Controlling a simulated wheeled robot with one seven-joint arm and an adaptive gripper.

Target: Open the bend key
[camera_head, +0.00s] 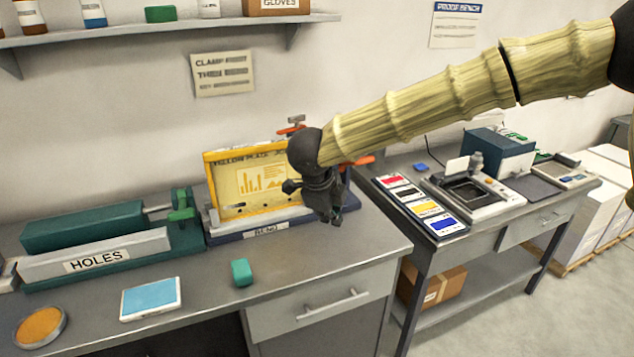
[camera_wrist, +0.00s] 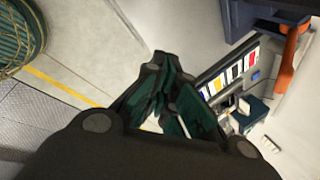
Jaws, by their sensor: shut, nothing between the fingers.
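The bend unit (camera_head: 270,234), a dark blue base labelled BEND, stands on the bench with a yellow plate (camera_head: 236,190) upright in it. Two orange levers show on it: one (camera_head: 291,129) above the plate's top edge, and one (camera_head: 364,160) at the right, partly behind my arm. I cannot tell which is the bend key. My gripper (camera_head: 336,219) is shut and empty, pointing down in front of the unit's right end and hiding part of it. In the wrist view my gripper (camera_wrist: 165,98) is apart from an orange lever (camera_wrist: 289,55) at the upper right.
The green HOLES unit (camera_head: 85,228) stands left of the bend unit. A green block (camera_head: 241,272), a blue pad (camera_head: 150,298) and an orange disc (camera_head: 40,327) lie on the bench front. A second bench (camera_head: 480,235) with ink pads stands at the right, across a gap.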

